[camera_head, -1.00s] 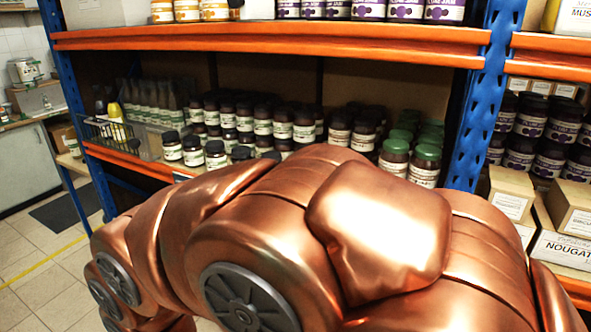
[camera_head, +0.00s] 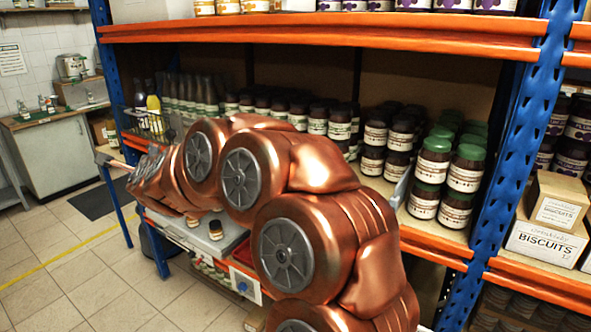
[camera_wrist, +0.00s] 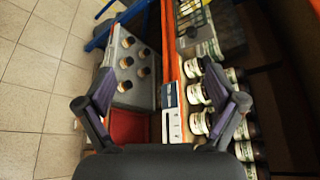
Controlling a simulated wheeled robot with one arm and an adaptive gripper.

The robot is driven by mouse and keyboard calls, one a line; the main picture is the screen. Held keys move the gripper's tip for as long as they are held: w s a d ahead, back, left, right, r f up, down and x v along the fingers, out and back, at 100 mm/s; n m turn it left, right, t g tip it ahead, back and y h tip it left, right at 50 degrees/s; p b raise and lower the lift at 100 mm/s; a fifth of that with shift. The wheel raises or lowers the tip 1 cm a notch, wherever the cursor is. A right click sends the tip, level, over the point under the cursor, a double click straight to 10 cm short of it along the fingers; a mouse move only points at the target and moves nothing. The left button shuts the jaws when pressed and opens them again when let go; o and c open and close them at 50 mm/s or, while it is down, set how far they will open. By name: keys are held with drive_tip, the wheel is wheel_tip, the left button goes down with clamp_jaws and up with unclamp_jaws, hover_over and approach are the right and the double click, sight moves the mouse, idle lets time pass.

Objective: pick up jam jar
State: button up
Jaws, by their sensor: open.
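Dark jars with black lids and cream labels (camera_head: 376,134) stand in rows on the middle shelf. Green-lidded jars (camera_head: 432,165) stand at its right end. I cannot read which label is the jam. In the wrist view, my gripper (camera_wrist: 160,84) is open and empty, its two dark fingers spread wide. In the head view, my arm hides part of the shelf's jars.
An orange shelf beam (camera_head: 435,248) runs along the front, with a blue upright (camera_head: 510,150) at the right. A red bin (camera_wrist: 128,126) sits beside the tray. The tiled floor at left is open.

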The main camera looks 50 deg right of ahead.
drive_tip(key=s+d+f+m+g+h+b, duration=0.1)
drive_tip(key=s+d+m+g+h, duration=0.3)
drive_tip(key=d+m, duration=0.55)
drive_tip(key=s+d+m+g+h, duration=0.15)
drive_tip(key=d+m+h, duration=0.45)
drive_tip(key=d, duration=0.6)
drive_tip(key=s+d+f+m+g+h, duration=0.1)
drive_tip(key=s+d+m+g, duration=0.2)
drive_tip(key=s, duration=0.1)
drive_tip(key=s+d+f+m+g+h, duration=0.1)
drive_tip(key=s+d+m+g, duration=0.2)
drive_tip(key=s+d+m, duration=0.1)
drive_tip(key=s+d+f+m+g, duration=0.1)
drive_tip(key=s+d+m+g, duration=0.2)
drive_tip(key=s+m+g, duration=0.1)
drive_tip(key=shift+s+d+f+h+b, duration=0.2)
drive_tip(key=shift+s, duration=0.25)
drive_tip(key=shift+s+d+f+h+b, duration=0.15)
drive_tip(key=shift+s+h, duration=0.05)
drive_tip(key=shift+s, duration=0.25)
drive_tip(key=shift+s+d+r+p, duration=0.1)
drive_tip(key=shift+d+p, duration=0.6)
drive_tip(key=shift+d, duration=0.75)
drive_tip(key=shift+s+d+p, duration=0.1)
drive_tip(key=shift+d+p, duration=0.6)
drive_tip(key=shift+d, duration=0.75)
drive_tip(key=shift+d+f, duration=0.2)
drive_tip(key=shift+d, duration=0.7)
